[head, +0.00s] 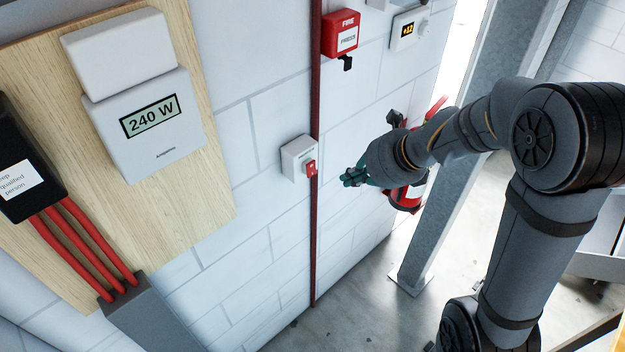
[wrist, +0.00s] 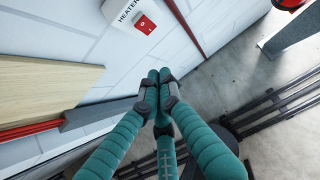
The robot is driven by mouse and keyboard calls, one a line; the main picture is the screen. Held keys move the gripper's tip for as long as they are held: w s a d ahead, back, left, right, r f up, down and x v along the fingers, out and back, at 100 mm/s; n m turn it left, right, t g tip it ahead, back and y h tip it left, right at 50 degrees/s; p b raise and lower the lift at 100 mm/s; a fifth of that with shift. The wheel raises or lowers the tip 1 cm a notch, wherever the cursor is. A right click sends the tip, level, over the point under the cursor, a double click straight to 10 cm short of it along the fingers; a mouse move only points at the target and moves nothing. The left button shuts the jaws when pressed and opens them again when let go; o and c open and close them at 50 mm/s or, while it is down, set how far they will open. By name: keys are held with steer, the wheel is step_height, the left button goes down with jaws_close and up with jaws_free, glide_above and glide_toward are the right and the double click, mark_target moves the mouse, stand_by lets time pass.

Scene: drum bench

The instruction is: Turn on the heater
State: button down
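The heater switch (head: 299,158) is a small white box on the white block wall, with a red rocker (head: 311,168) at its lower right. In the wrist view the box (wrist: 122,12) reads "HEATER" and its red rocker (wrist: 145,24) shows at the top. I cannot tell which way the rocker is set. My gripper (head: 350,177) is to the right of the switch, apart from it. In the wrist view the teal fingers of my gripper (wrist: 159,82) are drawn together with nothing between them, their tips below the rocker in the picture.
A red pipe (head: 316,230) runs down the wall just right of the switch. A fire extinguisher (head: 408,196) is behind my wrist. A meter (head: 150,125) reading 240 W is on a wooden board (head: 205,190) at left.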

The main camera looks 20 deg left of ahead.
mark_target(312, 169)
steer(key=w+a+f+b, duration=0.1)
steer(key=w+a+f, duration=0.5)
steer(key=a+f, duration=0.2)
steer(key=shift+w+f+b, duration=0.15)
steer(key=shift+b, duration=0.25)
stand_by(0.5)
